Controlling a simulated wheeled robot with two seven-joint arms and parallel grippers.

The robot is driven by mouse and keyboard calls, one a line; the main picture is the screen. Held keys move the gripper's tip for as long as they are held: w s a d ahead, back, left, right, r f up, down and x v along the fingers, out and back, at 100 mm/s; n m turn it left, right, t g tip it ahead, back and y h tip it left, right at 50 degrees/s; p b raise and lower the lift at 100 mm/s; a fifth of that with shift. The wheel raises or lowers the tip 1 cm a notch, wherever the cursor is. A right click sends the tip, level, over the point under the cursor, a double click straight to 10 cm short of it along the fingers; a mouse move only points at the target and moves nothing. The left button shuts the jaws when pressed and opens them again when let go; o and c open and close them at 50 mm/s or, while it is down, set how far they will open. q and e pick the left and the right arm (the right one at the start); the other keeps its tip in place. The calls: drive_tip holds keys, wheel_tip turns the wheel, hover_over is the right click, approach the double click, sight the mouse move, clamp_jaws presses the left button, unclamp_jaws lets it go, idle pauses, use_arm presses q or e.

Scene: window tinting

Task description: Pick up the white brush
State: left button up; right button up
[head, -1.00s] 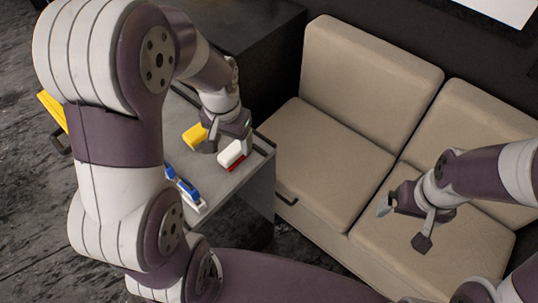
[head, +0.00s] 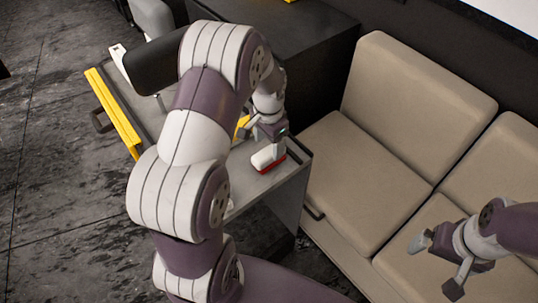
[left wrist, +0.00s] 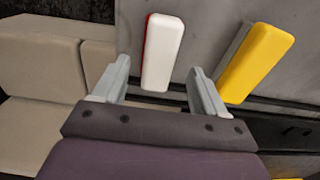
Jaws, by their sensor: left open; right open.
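The white brush (head: 268,156) has a red edge and lies on the grey cart top near its right end. It also shows in the left wrist view (left wrist: 163,52), long and white with a red left side. My left gripper (head: 269,131) is open just over it. In the left wrist view the brush lies ahead of and between the two open fingers (left wrist: 158,68), with gaps on both sides. Whether the fingers reach down beside it cannot be told. My right gripper (head: 437,266) is open and empty over the beige sofa.
A yellow tool (left wrist: 258,67) lies right of the brush in the left wrist view. The grey cart (head: 285,187) has a raised dark rim. A long yellow bar (head: 114,113) is at its left edge. The beige sofa (head: 375,155) stands to the right. My left arm hides part of the cart.

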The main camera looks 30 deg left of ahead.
sight(269, 151)
use_arm(q)
wheel_tip(269, 151, down, 4)
drive_tip(key=shift+f, duration=0.25)
drive_tip(key=c, duration=1.2)
drive_tip(key=shift+r, duration=0.65)
wheel_tip(269, 151, up, 3)
drive_tip(key=shift+f, duration=0.1)
drive_tip(key=s+d+r, duration=0.1)
drive_tip(key=d+r, duration=0.1)
drive_tip(key=d, duration=0.1)
drive_tip(key=s+d+r+b, duration=0.1)
drive_tip(key=d+r, duration=0.1)
drive_tip(key=d, duration=0.2)
drive_tip(key=s+d+r, duration=0.2)
drive_tip(key=d+r, duration=0.1)
drive_tip(key=d, duration=0.1)
drive_tip(key=shift+b, duration=0.3)
